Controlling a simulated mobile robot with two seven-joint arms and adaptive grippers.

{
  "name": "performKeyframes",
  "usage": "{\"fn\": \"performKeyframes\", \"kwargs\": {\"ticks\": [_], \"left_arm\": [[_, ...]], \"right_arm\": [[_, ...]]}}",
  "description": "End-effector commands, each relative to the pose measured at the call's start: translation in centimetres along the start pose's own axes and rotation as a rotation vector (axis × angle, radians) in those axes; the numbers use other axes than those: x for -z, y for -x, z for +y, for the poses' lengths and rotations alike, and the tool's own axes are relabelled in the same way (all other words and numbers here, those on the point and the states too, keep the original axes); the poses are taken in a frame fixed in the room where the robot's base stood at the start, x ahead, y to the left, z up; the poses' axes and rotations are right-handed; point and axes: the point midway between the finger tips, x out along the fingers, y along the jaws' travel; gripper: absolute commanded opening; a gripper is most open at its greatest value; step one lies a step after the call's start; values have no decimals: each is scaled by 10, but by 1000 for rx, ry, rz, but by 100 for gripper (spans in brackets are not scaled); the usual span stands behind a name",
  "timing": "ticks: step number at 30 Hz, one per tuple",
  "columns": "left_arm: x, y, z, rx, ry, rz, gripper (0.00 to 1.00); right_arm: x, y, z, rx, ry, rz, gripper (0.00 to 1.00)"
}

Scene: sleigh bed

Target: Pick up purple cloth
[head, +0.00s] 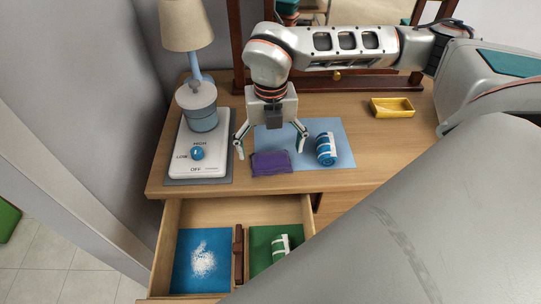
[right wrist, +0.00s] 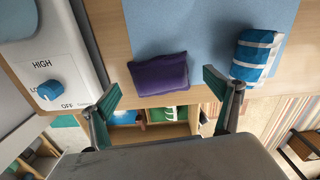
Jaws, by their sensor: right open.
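The purple cloth (head: 271,163) is a small folded bundle. It lies at the front edge of the light blue mat on the dresser top, and it also shows in the right wrist view (right wrist: 159,73). My right gripper (head: 271,146) is above the cloth, fingers spread wide and empty. In the right wrist view the two teal-tipped fingers (right wrist: 164,93) stand to either side of the cloth, apart from it. My left gripper is not in view.
A blue-and-white rolled cloth (head: 326,148) lies right of the purple one. A white control panel (head: 189,164) with a blue knob is at left, near a lamp (head: 185,25). A yellow tray (head: 392,107) stands at right. The drawer (head: 235,208) below is open.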

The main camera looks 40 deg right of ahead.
Motion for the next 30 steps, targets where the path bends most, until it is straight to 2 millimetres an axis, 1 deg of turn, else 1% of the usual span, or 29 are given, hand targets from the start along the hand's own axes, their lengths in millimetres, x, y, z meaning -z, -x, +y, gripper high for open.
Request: {"fn": "performKeyframes", "kwargs": {"ticks": [1, 3, 6, 11, 12, 14, 15, 17, 18, 19, 30], "left_arm": [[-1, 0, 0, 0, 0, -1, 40], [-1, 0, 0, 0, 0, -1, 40], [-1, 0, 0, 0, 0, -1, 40], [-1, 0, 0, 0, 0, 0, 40], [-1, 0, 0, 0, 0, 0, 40], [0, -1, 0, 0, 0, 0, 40], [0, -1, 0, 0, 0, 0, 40], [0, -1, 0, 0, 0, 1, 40], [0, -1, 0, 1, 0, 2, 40], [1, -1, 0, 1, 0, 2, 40], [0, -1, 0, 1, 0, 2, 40]], "right_arm": [[1, -8, 0, 2, 0, 3, 89], [0, -13, 0, 0, 1, 2, 89], [0, -17, 0, 0, 0, 1, 89], [0, -17, 0, 0, 0, 1, 89], [0, -16, 0, 0, 0, 1, 86], [0, -16, 1, 0, 0, 1, 71], [0, -16, 1, 0, 0, 1, 60], [0, -17, 1, 0, 1, 1, 46], [0, -17, 0, 0, 1, 1, 40], [0, -17, 0, 0, 1, 1, 37], [2, -21, -1, 5, 2, 8, 35]]}}
